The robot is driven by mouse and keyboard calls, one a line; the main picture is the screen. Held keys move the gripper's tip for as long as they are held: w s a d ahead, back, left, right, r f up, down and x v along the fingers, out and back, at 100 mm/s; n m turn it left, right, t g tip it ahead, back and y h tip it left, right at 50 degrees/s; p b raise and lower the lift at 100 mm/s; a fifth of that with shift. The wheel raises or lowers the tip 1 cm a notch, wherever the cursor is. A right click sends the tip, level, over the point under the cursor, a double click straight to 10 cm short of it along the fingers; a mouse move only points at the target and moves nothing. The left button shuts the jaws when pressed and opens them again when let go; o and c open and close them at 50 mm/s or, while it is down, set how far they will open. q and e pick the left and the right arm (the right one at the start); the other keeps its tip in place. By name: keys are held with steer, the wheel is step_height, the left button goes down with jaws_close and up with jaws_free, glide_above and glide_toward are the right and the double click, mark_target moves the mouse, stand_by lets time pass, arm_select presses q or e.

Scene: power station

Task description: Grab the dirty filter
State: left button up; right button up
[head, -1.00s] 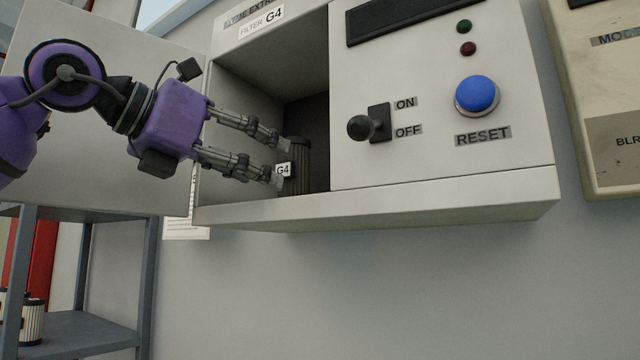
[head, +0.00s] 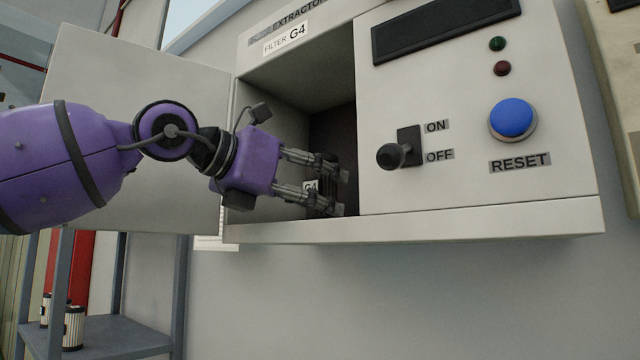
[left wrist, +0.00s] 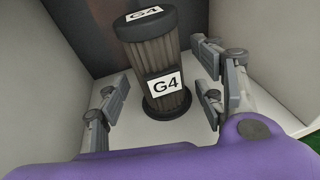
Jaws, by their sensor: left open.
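The dirty filter is a dark grey-brown pleated cylinder with white G4 labels. It stands in the open compartment of the wall cabinet, and in the left wrist view the filter (left wrist: 150,58) is upright, slightly tilted in the picture, on its dark round base. In the head view the filter (head: 312,187) is mostly hidden behind my fingers. My left gripper (head: 342,192) is inside the compartment, open, with a finger on each side of the filter. In the left wrist view gaps show between the filter and both fingers of the left gripper (left wrist: 165,100). My right gripper is not in view.
The cabinet door (head: 140,120) stands open at the left. Right of the opening are a black switch (head: 398,152) and a blue reset button (head: 513,119). The compartment's side wall (head: 275,125) is close to my gripper. A shelf (head: 120,338) with striped canisters (head: 73,328) stands lower left.

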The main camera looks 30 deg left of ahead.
arm_select(q)
steer(key=shift+x, duration=1.05)
steer(key=shift+s, duration=0.1)
steer(key=c, duration=1.3)
steer(key=shift+c, duration=0.2)
steer(key=shift+r, duration=0.1)
